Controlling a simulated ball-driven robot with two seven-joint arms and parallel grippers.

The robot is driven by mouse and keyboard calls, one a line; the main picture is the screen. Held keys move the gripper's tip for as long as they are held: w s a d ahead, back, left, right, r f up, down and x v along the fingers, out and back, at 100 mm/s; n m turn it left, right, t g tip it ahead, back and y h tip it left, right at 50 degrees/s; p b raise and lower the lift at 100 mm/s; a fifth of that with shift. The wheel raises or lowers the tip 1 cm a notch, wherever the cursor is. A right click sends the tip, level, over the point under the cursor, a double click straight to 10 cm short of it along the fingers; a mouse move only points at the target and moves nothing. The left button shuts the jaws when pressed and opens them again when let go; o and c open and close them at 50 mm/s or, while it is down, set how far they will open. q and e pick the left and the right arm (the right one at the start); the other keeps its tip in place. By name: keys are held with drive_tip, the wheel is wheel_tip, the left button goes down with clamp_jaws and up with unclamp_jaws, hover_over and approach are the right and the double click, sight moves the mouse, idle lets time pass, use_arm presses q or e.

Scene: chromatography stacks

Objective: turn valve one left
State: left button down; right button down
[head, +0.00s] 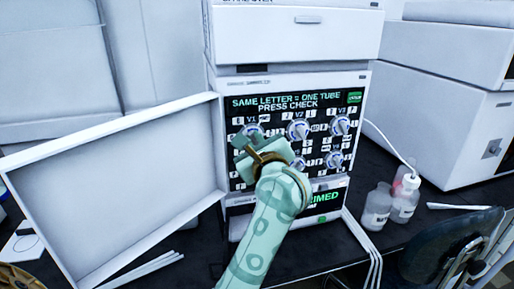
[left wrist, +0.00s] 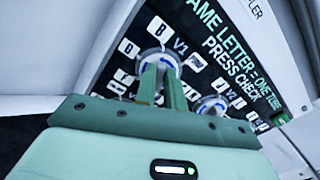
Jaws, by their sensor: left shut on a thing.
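Valve one, a round white and blue knob labelled V1 (head: 254,129), is at the upper left of the black valve panel (head: 290,152). My left gripper (head: 243,140) reaches up to it from below in the head view and covers part of it. In the left wrist view the two green fingers (left wrist: 162,78) are shut on the V1 knob (left wrist: 158,56), whose upper rim shows above them. White letter tiles surround the knob; a B tile (left wrist: 159,27) is above it. My right gripper is not in view.
Valves V2 (head: 297,130) and V3 (head: 340,125) are to the right, with more knobs below. An open white door (head: 110,185) stands left of the panel. Bottles (head: 377,207) with a tube stand at the right. A green CHECK button (head: 354,97) is at top right.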

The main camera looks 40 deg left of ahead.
use_arm(q)
drive_tip(key=shift+f+n, duration=0.15)
drive_tip(key=shift+n, duration=0.25)
drive_tip(key=c, duration=1.5)
unclamp_jaws()
